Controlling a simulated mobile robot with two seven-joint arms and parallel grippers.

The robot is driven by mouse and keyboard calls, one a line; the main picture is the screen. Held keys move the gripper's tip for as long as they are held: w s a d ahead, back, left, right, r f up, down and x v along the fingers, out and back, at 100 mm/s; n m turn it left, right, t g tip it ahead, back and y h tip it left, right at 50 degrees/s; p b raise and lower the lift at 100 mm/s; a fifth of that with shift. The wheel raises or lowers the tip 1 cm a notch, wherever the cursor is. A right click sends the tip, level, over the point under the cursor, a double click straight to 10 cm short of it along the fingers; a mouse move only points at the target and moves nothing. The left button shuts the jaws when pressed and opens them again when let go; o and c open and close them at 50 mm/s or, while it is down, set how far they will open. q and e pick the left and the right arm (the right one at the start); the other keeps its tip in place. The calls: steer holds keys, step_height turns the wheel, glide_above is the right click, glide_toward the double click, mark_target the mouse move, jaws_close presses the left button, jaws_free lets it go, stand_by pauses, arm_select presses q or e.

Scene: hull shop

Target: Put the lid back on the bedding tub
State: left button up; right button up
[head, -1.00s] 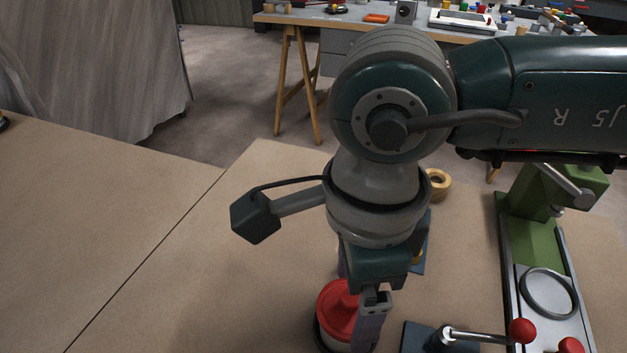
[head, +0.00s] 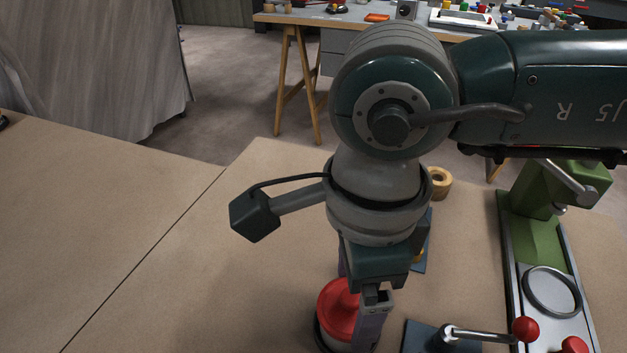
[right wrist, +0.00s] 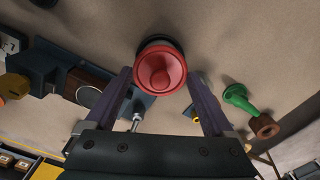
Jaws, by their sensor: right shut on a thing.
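A red round lid (head: 338,308) with a raised knob is at the bottom of the head view, between the fingers of my right gripper (head: 354,322). The right gripper points down and is shut on the lid. In the right wrist view the lid (right wrist: 160,72) sits between the two fingertips, with a dark round rim (right wrist: 159,42) showing behind it. That dark rim also shows under the lid in the head view (head: 322,338) and looks like the tub. I cannot tell whether the lid is seated on it or just above. My left gripper is out of view.
A green and grey fixture (head: 533,240) with a ring and red-knobbed levers stands to the right. A wooden ring (head: 438,183) lies behind my wrist. The brown tabletop (head: 180,270) to the left is clear. Another cluttered bench (head: 340,18) stands at the back.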

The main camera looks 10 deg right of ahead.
stand_by(0.7)
steer(key=o, duration=1)
steer(key=shift+o, duration=0.2)
steer(key=shift+r+p, duration=2.7)
steer(key=shift+r, duration=0.85)
jaws_close()
